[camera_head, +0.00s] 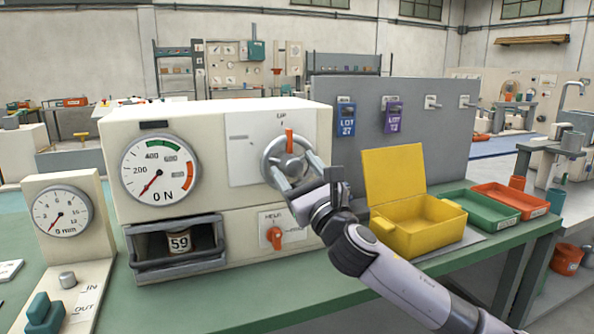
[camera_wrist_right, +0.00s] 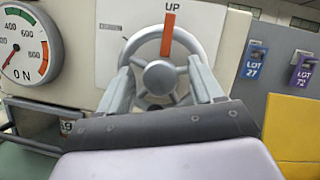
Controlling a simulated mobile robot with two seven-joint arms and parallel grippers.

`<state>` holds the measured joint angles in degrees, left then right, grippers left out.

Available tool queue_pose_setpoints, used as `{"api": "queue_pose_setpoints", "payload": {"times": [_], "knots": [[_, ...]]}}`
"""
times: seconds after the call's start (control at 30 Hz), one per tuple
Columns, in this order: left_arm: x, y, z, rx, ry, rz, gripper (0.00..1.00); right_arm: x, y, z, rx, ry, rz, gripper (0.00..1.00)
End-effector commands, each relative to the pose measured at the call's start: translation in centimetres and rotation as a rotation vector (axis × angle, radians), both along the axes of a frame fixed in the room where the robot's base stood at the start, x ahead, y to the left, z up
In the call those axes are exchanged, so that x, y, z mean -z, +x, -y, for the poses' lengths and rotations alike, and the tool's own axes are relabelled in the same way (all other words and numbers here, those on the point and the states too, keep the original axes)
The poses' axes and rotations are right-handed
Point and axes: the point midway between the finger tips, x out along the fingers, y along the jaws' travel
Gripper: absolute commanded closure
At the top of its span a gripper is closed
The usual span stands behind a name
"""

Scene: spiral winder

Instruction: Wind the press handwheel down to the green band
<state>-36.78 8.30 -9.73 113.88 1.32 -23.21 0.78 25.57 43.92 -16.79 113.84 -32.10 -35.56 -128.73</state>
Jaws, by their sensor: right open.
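The grey press handwheel (camera_head: 275,157) is on the front of the cream press (camera_head: 225,120), under the word UP. Its orange mark (camera_wrist_right: 167,34) stands at the top in the right wrist view. The round force gauge (camera_head: 160,168) is left of the wheel; its red needle points to the lower left, near 0. The green band (camera_head: 163,144) lies at the top of that dial. My right gripper (camera_head: 283,173) is at the wheel, its two fingers apart on either side of the hub (camera_wrist_right: 160,77). Whether the fingers touch the wheel is unclear. My left gripper is out of view.
A black-framed drawer (camera_head: 178,263) with a part marked 59 sits under the gauge. A second gauge (camera_head: 61,212) stands at left. An open yellow box (camera_head: 425,231), green tray (camera_head: 481,214) and red tray (camera_head: 510,201) are at right.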

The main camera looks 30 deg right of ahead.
Motion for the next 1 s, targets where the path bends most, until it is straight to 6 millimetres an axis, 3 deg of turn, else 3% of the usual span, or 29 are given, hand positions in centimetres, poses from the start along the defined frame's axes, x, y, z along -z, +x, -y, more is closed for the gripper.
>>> {"api": "queue_pose_setpoints", "payload": {"times": [0.07,0.1,0.27,0.67,1.0], "knots": [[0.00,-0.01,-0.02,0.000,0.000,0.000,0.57,0.02,0.00,-0.01,0.000,0.000,0.000,0.34],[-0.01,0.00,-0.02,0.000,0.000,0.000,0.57,0.02,-0.01,-0.01,0.000,0.000,0.000,0.41],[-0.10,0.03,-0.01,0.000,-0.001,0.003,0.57,0.02,-0.02,0.00,0.000,0.000,0.000,0.90],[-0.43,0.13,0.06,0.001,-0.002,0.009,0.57,0.04,-0.03,-0.04,0.000,0.060,0.013,0.90],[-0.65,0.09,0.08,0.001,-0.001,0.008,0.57,-0.01,0.01,-0.17,-0.002,0.306,0.072,0.90]]}}
